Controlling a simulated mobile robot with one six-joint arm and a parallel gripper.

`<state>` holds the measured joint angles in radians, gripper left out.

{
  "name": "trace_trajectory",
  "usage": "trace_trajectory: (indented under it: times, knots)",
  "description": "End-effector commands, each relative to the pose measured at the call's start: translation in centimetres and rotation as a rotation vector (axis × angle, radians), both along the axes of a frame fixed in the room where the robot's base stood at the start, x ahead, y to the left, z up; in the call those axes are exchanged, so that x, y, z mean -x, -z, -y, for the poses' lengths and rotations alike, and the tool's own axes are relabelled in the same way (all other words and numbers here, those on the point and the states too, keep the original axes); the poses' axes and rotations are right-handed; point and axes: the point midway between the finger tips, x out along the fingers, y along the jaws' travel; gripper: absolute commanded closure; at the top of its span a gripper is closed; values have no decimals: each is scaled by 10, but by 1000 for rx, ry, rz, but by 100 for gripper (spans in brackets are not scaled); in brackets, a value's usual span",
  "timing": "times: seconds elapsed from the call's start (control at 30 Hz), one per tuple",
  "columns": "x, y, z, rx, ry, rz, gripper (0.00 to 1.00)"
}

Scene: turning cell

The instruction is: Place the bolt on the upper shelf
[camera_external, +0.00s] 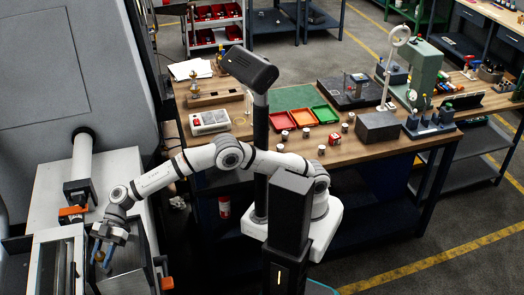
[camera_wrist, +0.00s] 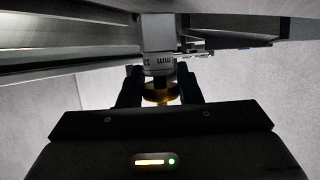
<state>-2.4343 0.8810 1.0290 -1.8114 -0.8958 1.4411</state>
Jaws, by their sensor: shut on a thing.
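My gripper (camera_external: 105,250) is at the lower left in the external view, reaching down between the grey machine parts, with blue fingers. In the wrist view my gripper (camera_wrist: 160,92) shows as two dark fingers closed around a small brass-coloured piece (camera_wrist: 160,95). A pale cylinder with dark lettering (camera_wrist: 158,65) stands right beyond this piece; I cannot tell whether the two are joined. I cannot make out the bolt's shape, so I cannot tell if the held piece is the bolt. No shelf is clearly marked as the upper one.
The grey machine (camera_external: 60,100) fills the left side, close to my arm. A wooden workbench (camera_external: 265,155) at centre holds coloured trays (camera_external: 303,116), several small cylinders and a grey block (camera_external: 378,127). A rack with red bins (camera_external: 215,12) stands at the back.

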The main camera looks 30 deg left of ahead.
Motion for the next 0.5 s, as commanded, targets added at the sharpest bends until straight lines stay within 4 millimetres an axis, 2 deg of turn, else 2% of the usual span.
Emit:
trace_trajectory:
  times: [0.27,0.3,0.5]
  knots:
    - [0,2,0,0,0,-1,100]
    - [0,4,0,0,0,0,68]
    - [0,4,0,0,0,0,52]
